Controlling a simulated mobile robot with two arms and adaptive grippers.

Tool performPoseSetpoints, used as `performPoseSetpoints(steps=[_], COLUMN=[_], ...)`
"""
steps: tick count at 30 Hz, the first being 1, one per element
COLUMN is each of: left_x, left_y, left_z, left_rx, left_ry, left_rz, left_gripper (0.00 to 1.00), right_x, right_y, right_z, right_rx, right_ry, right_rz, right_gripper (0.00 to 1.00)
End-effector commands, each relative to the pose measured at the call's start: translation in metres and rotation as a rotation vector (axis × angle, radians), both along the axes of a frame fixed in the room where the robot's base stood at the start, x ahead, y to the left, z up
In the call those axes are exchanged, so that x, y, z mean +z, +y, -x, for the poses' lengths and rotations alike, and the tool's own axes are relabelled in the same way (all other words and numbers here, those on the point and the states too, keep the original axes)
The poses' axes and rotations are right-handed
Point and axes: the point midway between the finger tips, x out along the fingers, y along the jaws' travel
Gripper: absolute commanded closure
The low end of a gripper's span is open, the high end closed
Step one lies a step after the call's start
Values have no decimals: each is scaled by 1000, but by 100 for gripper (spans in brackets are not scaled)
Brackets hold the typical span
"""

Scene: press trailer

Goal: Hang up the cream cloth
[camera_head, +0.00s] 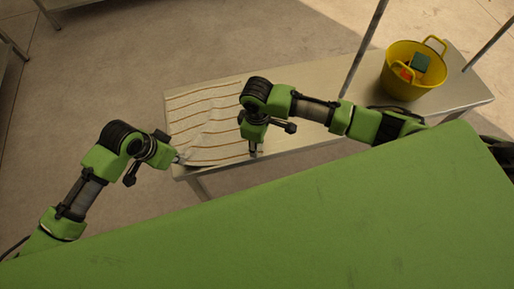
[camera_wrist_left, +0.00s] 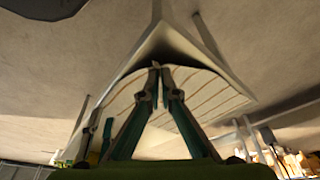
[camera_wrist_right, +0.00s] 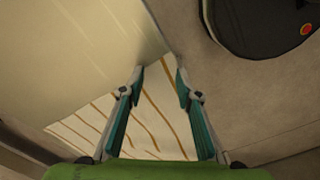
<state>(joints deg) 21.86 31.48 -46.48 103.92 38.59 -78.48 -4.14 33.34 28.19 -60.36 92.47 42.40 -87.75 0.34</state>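The cream cloth (camera_head: 208,122) with brown stripes lies rumpled on the left end of the bench (camera_head: 300,82). It also shows in the left wrist view (camera_wrist_left: 205,98) and the right wrist view (camera_wrist_right: 150,125). My left gripper (camera_head: 180,158) is at the cloth's near left corner. In the left wrist view its fingertips (camera_wrist_left: 160,68) are closed together on the cloth's edge. My right gripper (camera_head: 254,152) is at the cloth's near right corner. In the right wrist view its fingers (camera_wrist_right: 160,73) are apart, with a cloth corner showing between them.
A yellow bucket (camera_head: 400,82) with a green block (camera_head: 420,62) and something orange in it stands on the bench's right end. The floor left of the bench is clear.

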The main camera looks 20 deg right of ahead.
Motion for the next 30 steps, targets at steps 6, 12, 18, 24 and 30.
performPoseSetpoints(steps=[6, 12, 18, 24, 30], left_x=[0, 0, 0, 0, 0], left_y=[0, 0, 0, 0, 0], left_z=[0, 0, 0, 0, 0], left_rx=[0, 0, 0, 0, 0], left_ry=[0, -1, -1, -1, -1], left_rz=[0, -1, -1, -1, -1], left_gripper=[100, 100, 100, 100, 100], right_x=[-8, -8, -9, -10, -10], right_y=[0, 0, 0, 0, 0], right_z=[0, 0, 0, 0, 0], right_rx=[2, 1, 1, 1, 1], right_ry=[-1, -1, -1, -1, -1], right_rz=[1, 1, 1, 1, 1], right_gripper=[69, 69, 69, 91, 100])
